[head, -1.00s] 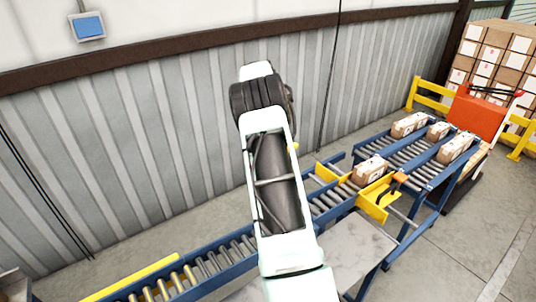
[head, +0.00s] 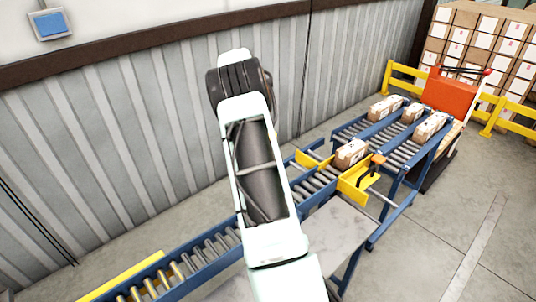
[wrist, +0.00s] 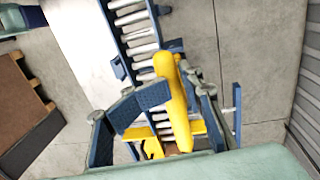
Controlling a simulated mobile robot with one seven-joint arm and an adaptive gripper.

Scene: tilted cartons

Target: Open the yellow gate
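The wrist view shows a thick yellow bar (wrist: 172,95), apparently part of the yellow gate, between the two blue fingers of my gripper (wrist: 180,85). Both fingers appear to press on the bar, close to the camera. In the head view my arm hides the gripper and most of the bar. The same plates show below the fingers in the wrist view.
The blue-framed roller conveyor (head: 318,183) runs diagonally. A carton (head: 350,153) sits beside the plates, with several more farther back. A pale table (head: 335,226) adjoins the conveyor. A corrugated wall (head: 120,160) is behind. An orange pallet truck (head: 449,94) stands at right. Floor is open at lower right.

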